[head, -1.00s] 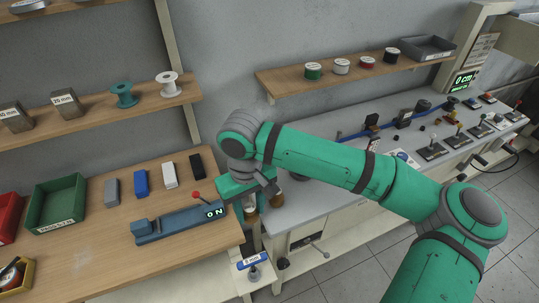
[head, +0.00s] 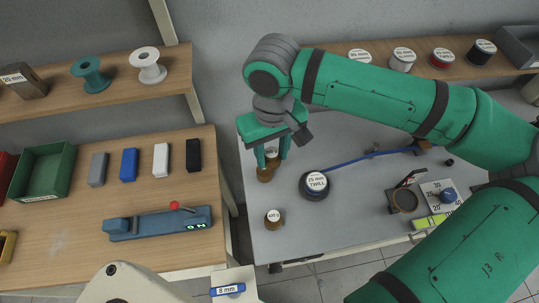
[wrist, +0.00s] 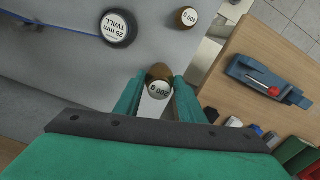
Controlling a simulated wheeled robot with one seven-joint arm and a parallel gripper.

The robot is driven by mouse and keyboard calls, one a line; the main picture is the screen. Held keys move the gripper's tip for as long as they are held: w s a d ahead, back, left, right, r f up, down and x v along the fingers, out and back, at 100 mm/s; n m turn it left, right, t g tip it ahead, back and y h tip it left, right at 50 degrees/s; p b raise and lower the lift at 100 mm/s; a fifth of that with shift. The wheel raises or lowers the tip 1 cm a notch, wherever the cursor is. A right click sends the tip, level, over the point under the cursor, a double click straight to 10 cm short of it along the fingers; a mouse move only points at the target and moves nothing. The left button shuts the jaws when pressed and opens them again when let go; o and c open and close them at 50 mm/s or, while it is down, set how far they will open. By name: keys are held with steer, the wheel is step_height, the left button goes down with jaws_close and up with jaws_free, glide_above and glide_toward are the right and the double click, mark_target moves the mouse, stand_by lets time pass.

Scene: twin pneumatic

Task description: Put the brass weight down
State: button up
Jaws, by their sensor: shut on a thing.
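My gripper (head: 270,160) is shut on a small brass weight (wrist: 158,88) with a white label that seems to read 200 g. It holds the weight over the left part of the grey bench (head: 340,225). In the head view the held weight is partly covered by the fingers. A brass shape (head: 264,174) shows just below it; I cannot tell whether it is a separate weight. Another brass weight (head: 274,219) with a white label stands upright on the bench, nearer the front edge. It also shows in the wrist view (wrist: 187,17).
A black 25 mm spool (head: 314,186) stands right of my gripper, with a blue line running from it. A clamp ring (head: 404,201) and a dial plate (head: 440,193) are farther right. A gap separates the wooden bench (head: 65,240). Bench surface between spool and front edge is clear.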

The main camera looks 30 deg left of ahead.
steer(key=w+a+f, duration=0.8)
steer(key=shift+w+a+f, duration=0.15)
steer(key=shift+w+f, duration=0.05)
steer(key=shift+w, duration=0.15)
steer(key=shift+w+a+f, duration=0.15)
steer(key=shift+w+f, duration=0.1)
steer(key=shift+f, duration=0.05)
steer(key=shift+w+a+f, duration=0.1)
steer(key=shift+f, duration=0.85)
steer(key=shift+w+a+f, duration=0.1)
steer(key=shift+f, duration=0.8)
steer(key=shift+f, duration=0.1)
steer(key=o, duration=1.2)
step_height(320, 180, up, 12)
